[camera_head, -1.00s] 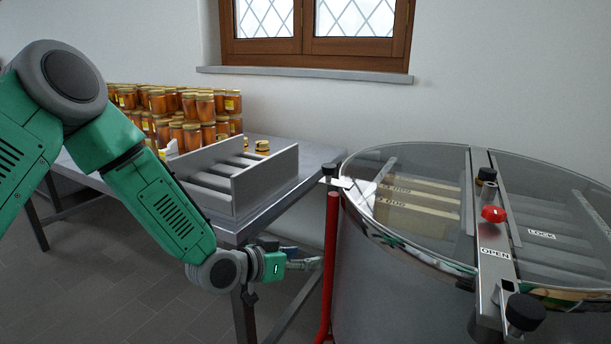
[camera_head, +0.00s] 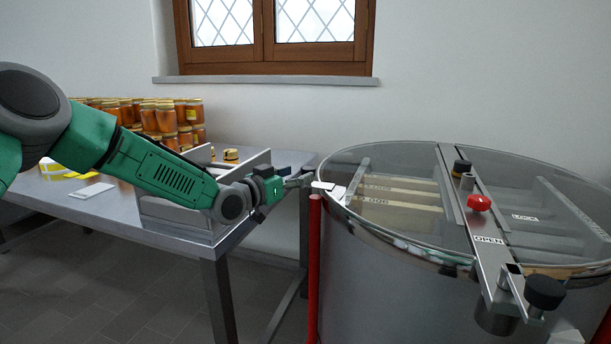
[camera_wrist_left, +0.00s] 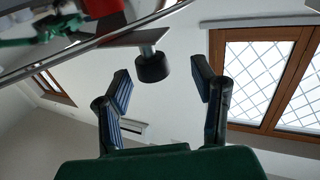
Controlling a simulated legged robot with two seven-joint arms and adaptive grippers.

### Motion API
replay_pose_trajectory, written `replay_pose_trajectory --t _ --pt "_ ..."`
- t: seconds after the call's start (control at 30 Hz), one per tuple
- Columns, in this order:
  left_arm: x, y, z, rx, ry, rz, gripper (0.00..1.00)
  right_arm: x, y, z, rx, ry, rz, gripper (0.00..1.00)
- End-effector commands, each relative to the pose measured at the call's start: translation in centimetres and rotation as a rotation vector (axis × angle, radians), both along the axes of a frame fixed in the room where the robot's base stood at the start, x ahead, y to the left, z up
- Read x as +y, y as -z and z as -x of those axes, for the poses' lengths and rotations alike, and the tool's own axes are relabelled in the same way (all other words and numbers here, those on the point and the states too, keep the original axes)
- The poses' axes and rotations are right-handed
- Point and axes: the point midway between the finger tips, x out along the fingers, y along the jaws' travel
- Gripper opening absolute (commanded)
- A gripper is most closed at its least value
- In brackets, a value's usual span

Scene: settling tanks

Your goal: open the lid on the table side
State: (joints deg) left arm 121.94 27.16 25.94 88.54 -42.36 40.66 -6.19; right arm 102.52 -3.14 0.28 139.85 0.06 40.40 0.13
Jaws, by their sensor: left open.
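The round steel tank (camera_head: 400,290) stands at the right in the head view. Its clear lid on the table side (camera_head: 385,185) lies flat over the rim, and wooden frames show through it. A small pale tab (camera_head: 328,188) sticks out from the lid's left edge. My left gripper (camera_head: 308,180) is beside this tab, at about rim height. In the left wrist view its fingers (camera_wrist_left: 165,90) are apart, with a black knob (camera_wrist_left: 153,66) on a short stem just beyond and between them. Contact cannot be told. My right gripper is not in view.
A steel table (camera_head: 130,222) with honey jars (camera_head: 165,118) and a grey metal rack (camera_head: 175,212) stands at the left. A red post (camera_head: 315,265) stands against the tank. The lid's crossbar (camera_head: 480,235) carries a red knob (camera_head: 479,203). A window (camera_head: 270,35) is behind.

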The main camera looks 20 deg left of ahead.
Motion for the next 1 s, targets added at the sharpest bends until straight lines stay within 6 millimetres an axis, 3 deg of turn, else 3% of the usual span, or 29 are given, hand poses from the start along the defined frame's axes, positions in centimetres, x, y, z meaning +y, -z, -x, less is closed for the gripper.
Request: replay_pose_trajectory --t 0.23,0.6,0.63,0.77,1.0 --pt "-1.7 -0.1 -2.7 -0.001 0.002 -0.004 0.52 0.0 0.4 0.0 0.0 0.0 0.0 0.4" --pt "-1.5 0.0 -3.2 0.0 0.001 0.001 0.52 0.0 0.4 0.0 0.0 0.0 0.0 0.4" --pt "-1.5 0.0 -3.2 0.001 0.001 0.002 0.45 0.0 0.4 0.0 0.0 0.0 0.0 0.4" --pt "-1.5 0.0 -3.2 0.0 0.0 0.001 0.0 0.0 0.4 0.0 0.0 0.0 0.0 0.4" --pt "-1.4 -0.3 -3.2 0.0 -0.002 -0.007 0.0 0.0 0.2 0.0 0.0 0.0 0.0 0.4"
